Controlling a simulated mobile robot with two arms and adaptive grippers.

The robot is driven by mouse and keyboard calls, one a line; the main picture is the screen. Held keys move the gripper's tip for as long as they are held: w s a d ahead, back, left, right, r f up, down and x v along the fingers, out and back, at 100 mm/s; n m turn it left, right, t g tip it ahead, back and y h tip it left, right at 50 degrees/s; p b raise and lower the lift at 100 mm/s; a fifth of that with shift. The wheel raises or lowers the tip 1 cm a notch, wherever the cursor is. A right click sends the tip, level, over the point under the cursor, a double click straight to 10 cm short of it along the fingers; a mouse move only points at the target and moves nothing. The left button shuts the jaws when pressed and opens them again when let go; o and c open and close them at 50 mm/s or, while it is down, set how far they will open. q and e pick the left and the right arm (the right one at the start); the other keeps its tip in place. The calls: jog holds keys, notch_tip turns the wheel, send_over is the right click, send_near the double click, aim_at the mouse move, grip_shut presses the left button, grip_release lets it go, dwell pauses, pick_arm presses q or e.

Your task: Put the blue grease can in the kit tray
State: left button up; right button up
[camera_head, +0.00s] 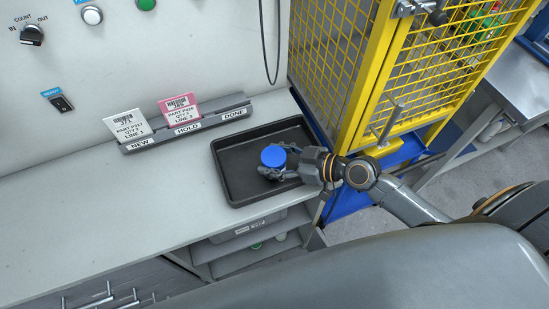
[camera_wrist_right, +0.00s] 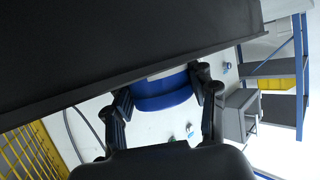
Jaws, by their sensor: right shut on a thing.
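The blue grease can (camera_head: 273,156) shows its round blue top in the head view, over the black kit tray (camera_head: 233,181) on the bench. My right gripper (camera_head: 272,172) is shut on the can, coming in from the right over the tray's right side. In the right wrist view the blue can (camera_wrist_right: 165,92) sits between the two fingers of the right gripper (camera_wrist_right: 164,96), and a dark surface hides part of it. I cannot tell whether the can touches the tray floor. My left gripper is not in view.
A card rack (camera_head: 187,124) with a white card and a pink card stands behind the tray on the left. A yellow mesh guard (camera_head: 337,60) rises just right of the tray. The bench (camera_head: 60,220) left of the tray is clear. Shelves sit below the bench.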

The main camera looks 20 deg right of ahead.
jog(key=shift+f, duration=0.25)
jog(key=shift+f, duration=0.15)
jog(key=o, duration=1.3)
